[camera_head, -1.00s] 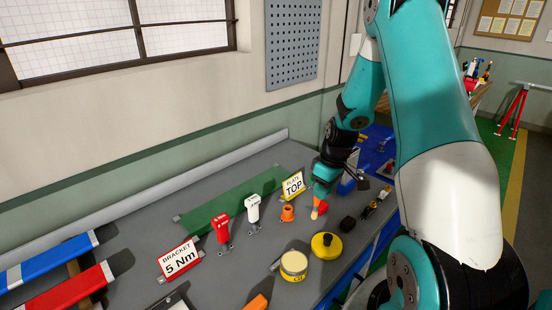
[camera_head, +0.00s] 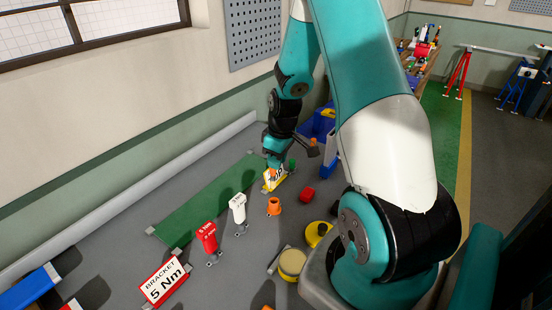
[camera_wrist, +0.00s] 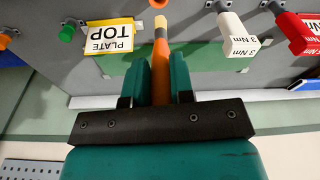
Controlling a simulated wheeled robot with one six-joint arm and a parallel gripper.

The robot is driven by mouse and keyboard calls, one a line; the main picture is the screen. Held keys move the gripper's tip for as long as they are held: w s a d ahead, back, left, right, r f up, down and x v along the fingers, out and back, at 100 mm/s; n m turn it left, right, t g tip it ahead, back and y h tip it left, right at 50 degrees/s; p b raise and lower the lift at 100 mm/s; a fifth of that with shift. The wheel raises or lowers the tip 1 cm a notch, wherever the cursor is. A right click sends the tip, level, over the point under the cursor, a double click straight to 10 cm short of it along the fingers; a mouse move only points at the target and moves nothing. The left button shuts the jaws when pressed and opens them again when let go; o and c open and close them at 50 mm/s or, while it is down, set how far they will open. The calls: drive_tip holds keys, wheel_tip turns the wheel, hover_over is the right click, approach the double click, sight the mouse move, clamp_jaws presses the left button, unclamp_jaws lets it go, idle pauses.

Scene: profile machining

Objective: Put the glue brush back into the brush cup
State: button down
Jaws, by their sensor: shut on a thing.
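The glue brush, with an orange handle and a paler lower end, is in my gripper (camera_head: 273,164). In the wrist view, the brush (camera_wrist: 160,75) sits between the two teal fingers (camera_wrist: 160,88), its working end pointing away from them. In the head view, its low end hangs in front of the PLATE TOP sign (camera_head: 276,180), apart from the cup. A small orange cup (camera_head: 274,207), which looks like the brush cup, stands on the bench nearer the camera. An orange piece at the top edge of the wrist view (camera_wrist: 158,3) may be that cup, mostly cut off.
White (camera_head: 238,207) and red (camera_head: 207,236) tool holders stand left of the cup. A red block (camera_head: 308,195), yellow lid (camera_head: 317,234) and yellow pot (camera_head: 292,264) are to the right and in front. A green mat (camera_head: 205,205) lies behind.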

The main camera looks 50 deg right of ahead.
drive_tip(key=shift+s+f+b, duration=0.1)
drive_tip(key=shift+f+b, duration=1.85)
drive_tip(key=shift+f, duration=0.55)
drive_tip(key=shift+f+b, duration=1.9)
drive_tip(key=shift+f, duration=0.6)
idle(0.8)
drive_tip(key=c, duration=0.9)
unclamp_jaws()
drive_tip(key=shift+r, duration=0.1)
wheel_tip(320, 180, up, 17)
drive_tip(key=s+b, duration=0.2)
drive_tip(key=shift+d+b, duration=0.3)
drive_tip(key=shift+b, duration=0.05)
